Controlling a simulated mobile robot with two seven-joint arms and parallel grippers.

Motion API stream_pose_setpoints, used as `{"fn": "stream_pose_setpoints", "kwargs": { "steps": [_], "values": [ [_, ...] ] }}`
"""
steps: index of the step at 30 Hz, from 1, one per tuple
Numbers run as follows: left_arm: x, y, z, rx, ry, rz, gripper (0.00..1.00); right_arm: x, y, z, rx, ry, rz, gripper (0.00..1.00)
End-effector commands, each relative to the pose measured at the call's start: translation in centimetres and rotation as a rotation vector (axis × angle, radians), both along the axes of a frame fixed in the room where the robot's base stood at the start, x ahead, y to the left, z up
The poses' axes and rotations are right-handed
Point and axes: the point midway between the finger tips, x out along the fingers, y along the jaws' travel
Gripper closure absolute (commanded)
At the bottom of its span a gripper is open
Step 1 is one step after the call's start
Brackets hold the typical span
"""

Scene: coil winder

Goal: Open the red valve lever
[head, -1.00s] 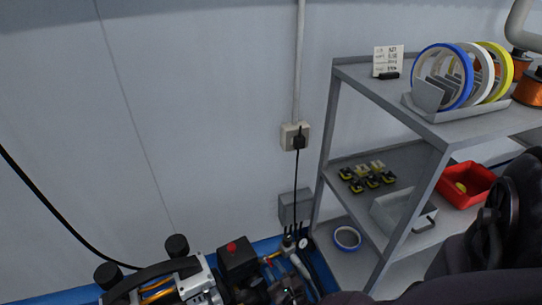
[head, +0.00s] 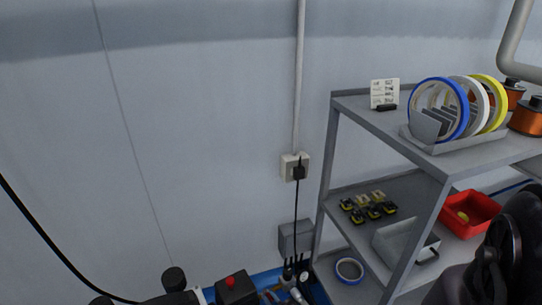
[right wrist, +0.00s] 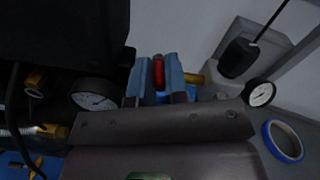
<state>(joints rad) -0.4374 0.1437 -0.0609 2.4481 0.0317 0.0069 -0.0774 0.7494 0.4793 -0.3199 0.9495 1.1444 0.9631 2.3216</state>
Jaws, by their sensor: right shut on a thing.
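The red valve lever (right wrist: 158,71) stands upright between the two blue-grey fingers of my right gripper (right wrist: 157,82) in the right wrist view. The gripper is shut on it. A brass fitting (right wrist: 193,78) is just right of the fingers. The lever's lower part and the valve body are mostly hidden by the fingers and gripper body. In the head view I cannot make out the lever or the gripper. My left gripper is not in view.
Dial gauges (right wrist: 94,94) and (right wrist: 260,94) flank the gripper. A blue tape roll (right wrist: 283,141) lies at right. In the head view, a grey shelf (head: 430,190) stands right of the machine, with a red bin (head: 470,213). A black box has a red button (head: 231,281).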

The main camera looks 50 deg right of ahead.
Motion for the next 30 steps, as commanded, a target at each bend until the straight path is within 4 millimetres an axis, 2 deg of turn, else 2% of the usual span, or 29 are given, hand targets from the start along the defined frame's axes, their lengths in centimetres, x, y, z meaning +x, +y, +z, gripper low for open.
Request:
{"fn": "stream_pose_setpoints", "kwargs": {
  "steps": [9, 21, 22, 23, 30],
  "values": [
    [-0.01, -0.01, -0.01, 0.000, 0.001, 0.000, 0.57, -0.16, -0.78, 0.02, -0.004, 0.001, 0.201, 1.00],
    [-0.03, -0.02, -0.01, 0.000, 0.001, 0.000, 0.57, -0.23, -0.80, -0.03, 0.000, 0.002, 0.230, 1.00],
    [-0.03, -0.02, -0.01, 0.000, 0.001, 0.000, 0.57, -0.23, -0.80, -0.03, 0.000, 0.002, 0.230, 0.82],
    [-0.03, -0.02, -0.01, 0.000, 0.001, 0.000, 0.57, -0.23, -0.80, -0.03, 0.000, 0.002, 0.230, 0.77],
    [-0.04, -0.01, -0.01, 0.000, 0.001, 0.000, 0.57, -0.21, -0.81, -0.01, 0.000, 0.002, 0.229, 0.76]
  ]
}}
